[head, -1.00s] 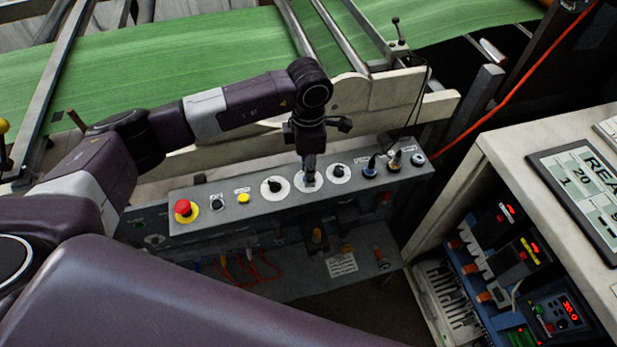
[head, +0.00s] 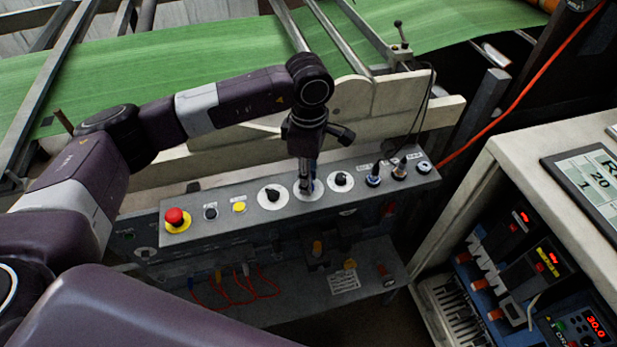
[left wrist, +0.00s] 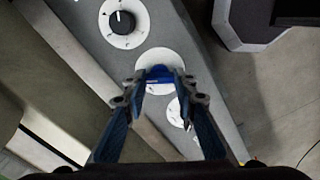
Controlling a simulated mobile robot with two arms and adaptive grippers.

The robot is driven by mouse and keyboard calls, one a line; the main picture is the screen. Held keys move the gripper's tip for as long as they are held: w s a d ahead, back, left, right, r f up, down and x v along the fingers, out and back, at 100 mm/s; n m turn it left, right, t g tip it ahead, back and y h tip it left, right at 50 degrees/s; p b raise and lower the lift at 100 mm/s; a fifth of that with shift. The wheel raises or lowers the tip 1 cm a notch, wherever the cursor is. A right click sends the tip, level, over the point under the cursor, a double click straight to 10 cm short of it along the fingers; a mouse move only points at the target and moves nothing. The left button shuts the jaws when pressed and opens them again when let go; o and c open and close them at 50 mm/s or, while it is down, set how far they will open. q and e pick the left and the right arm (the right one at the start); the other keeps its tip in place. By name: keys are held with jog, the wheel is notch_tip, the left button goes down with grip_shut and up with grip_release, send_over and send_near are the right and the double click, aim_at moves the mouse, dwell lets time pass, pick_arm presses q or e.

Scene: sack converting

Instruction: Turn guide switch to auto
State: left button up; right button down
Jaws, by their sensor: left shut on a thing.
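The grey control panel (head: 235,205) carries three round white dials in a row. My left gripper (head: 305,184) points down onto the middle dial (head: 317,192) and is shut on its knob. The fingers hide the knob, so its pointer direction cannot be read. In the left wrist view, the blue fingers (left wrist: 158,78) close in over the same white dial (left wrist: 146,59). The left dial's black knob (head: 272,195) and the right dial's black knob (head: 341,180) are uncovered. The labels are too small to read. My right gripper is not in view.
A red emergency button (head: 175,216), a black button (head: 211,211) and a yellow button (head: 239,207) sit left of the dials. Small levers (head: 373,180) stand to the right. Green web material (head: 200,95) runs behind. A pale cabinet (head: 540,140) stands at right.

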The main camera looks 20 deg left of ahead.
pick_arm(q)
jog(key=shift+r, duration=0.1)
jog(key=o, duration=1.2)
jog(key=shift+c, duration=0.2)
notch_tip(320, 180, up, 12)
